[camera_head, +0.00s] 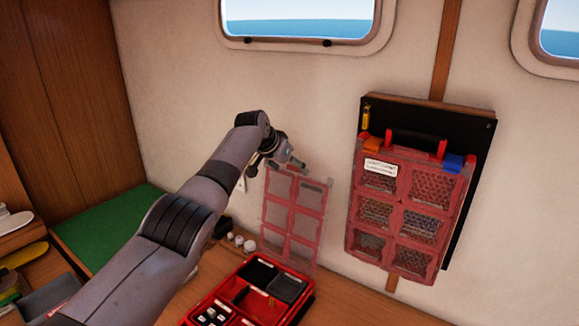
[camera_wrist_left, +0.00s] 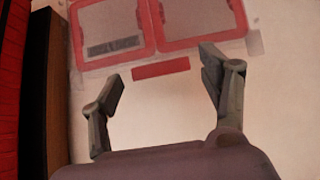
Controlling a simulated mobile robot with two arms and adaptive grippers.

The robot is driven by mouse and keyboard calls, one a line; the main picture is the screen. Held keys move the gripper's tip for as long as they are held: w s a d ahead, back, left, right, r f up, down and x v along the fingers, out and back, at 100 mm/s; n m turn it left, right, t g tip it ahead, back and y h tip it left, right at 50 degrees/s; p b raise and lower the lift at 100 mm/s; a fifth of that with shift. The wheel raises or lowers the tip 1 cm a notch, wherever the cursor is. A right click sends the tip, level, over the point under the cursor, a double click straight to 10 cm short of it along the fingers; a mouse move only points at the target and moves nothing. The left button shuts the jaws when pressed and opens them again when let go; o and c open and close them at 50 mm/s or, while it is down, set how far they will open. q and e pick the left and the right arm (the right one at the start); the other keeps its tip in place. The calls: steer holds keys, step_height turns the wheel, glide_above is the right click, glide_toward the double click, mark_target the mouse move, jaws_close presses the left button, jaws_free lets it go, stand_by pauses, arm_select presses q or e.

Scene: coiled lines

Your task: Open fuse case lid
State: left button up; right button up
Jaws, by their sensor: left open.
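A red fuse case (camera_head: 190,318) sits on the wooden counter, its compartments showing from above. Its clear, red-framed lid (camera_head: 293,207) stands raised, close to upright, at the back of the case near the wall. The lid's red-framed panes also show in the left wrist view (camera_wrist_left: 152,46), with a short red strip (camera_wrist_left: 160,68) by the lid's edge. My left gripper (camera_head: 279,162) is at the lid's top edge. In the left wrist view its two fingers (camera_wrist_left: 162,85) are spread with nothing between them. My right gripper is out of view.
A second red case (camera_head: 397,195) with mesh windows hangs on a black board (camera_head: 483,150) on the wall at right. Small white round items (camera_head: 239,240) lie behind the arm. A green mat (camera_head: 110,222) lies at left. The wall between lid and hanging case is clear.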

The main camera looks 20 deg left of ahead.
arm_select(q)
steer(key=shift+r, duration=0.2)
steer(key=v, duration=1.1)
steer(key=shift+s+r, duration=0.25)
steer(key=shift+s, duration=0.05)
steer(key=shift+a+f, duration=0.1)
steer(key=shift+f, duration=0.05)
